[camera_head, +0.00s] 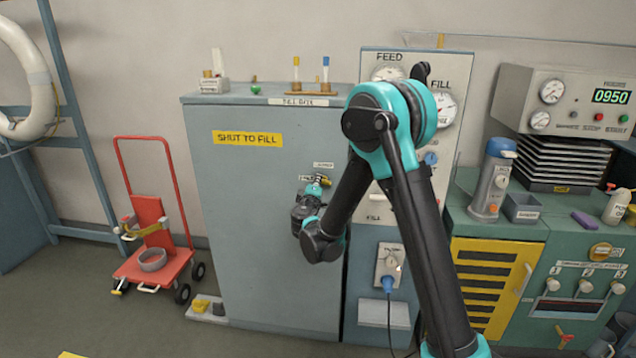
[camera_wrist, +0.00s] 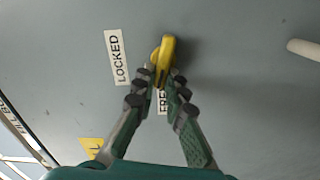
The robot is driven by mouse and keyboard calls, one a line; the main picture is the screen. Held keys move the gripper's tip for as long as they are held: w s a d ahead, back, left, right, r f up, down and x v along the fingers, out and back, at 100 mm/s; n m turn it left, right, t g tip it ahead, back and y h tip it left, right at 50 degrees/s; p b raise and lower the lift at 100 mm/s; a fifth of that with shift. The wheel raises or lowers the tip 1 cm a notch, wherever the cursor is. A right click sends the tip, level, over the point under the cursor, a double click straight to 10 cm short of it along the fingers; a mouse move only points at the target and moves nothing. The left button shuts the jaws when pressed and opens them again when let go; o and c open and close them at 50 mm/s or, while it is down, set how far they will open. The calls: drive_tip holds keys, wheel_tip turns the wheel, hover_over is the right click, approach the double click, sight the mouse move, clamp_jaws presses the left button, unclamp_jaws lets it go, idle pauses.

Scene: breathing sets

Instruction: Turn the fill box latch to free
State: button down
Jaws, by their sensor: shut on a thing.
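The fill box (camera_head: 240,210) is the big grey cabinet, its front facing me. Its small yellow latch (camera_wrist: 166,48) sticks out from the panel in the wrist view; in the head view it is a small yellow spot (camera_head: 325,181). The latch's lower end points toward the FREE label (camera_wrist: 163,103), which is partly hidden by the latch and a finger. The LOCKED label (camera_wrist: 117,57) is to its left. My gripper (camera_wrist: 158,78) is shut on the latch, one finger on each side. In the head view, the gripper (camera_head: 318,186) is small at the panel.
A pale handle (camera_wrist: 305,49) sticks out to the right in the wrist view. A red hand cart (camera_head: 158,262) stands left of the box. The gauge panel (camera_head: 440,62) and a green bench (camera_head: 500,225) stand to the right. The floor in front is mostly clear.

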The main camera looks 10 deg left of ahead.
drive_tip(key=shift+f+n, duration=0.2)
drive_tip(key=shift+n, duration=1.2)
drive_tip(key=c, duration=1.6)
unclamp_jaws()
drive_tip(key=s, duration=1.2)
drive_tip(key=shift+a, duration=0.25)
